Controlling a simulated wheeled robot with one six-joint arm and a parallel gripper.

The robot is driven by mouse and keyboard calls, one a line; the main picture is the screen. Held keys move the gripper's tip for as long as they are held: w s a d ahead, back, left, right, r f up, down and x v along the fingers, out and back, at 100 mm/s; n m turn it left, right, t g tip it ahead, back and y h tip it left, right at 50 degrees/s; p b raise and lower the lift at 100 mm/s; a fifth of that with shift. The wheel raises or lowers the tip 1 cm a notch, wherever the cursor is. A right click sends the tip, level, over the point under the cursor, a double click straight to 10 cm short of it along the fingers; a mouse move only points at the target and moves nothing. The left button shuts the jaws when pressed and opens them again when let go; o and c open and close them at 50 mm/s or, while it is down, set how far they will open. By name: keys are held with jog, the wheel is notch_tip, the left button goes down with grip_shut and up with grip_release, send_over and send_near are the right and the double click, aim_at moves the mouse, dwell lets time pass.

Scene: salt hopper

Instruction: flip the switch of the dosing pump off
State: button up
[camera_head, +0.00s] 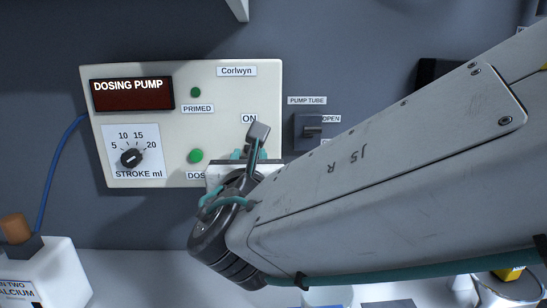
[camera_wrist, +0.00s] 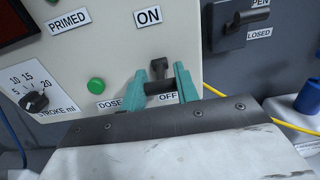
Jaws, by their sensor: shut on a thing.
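The dosing pump (camera_head: 220,110) is a pale panel on the wall with a dark red display. Its black switch (camera_wrist: 159,66) sits between the ON label (camera_wrist: 148,16) above and the OFF label (camera_wrist: 168,97) below in the wrist view. My gripper (camera_wrist: 160,76) has its teal fingers on either side of the switch and is shut on it. Whether the lever sits up or down is hard to tell. In the head view my wrist hides the switch and the OFF label, and only bits of the teal fingers show at the panel's lower right.
A stroke knob (camera_head: 131,158) and a green dose button (camera_head: 196,156) are left of my gripper. A pump tube valve handle (camera_head: 312,131) is close on the right. A white container (camera_head: 50,275) stands at lower left, with a blue tube (camera_head: 50,180) beside the panel.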

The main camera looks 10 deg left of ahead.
jog(key=shift+w+f+t, duration=0.1)
jog(key=shift+f+t, duration=0.45)
jog(key=shift+t, duration=0.15)
jog(key=shift+w+f+t+y, duration=0.1)
jog(key=shift+f+t+y, duration=0.15)
jog(key=shift+t, duration=0.45)
jog(key=shift+f+t+y, duration=0.15)
jog(key=shift+t+y, duration=0.1)
jog(key=shift+t, duration=0.45)
jog(key=o, duration=1)
jog(key=v, duration=0.8)
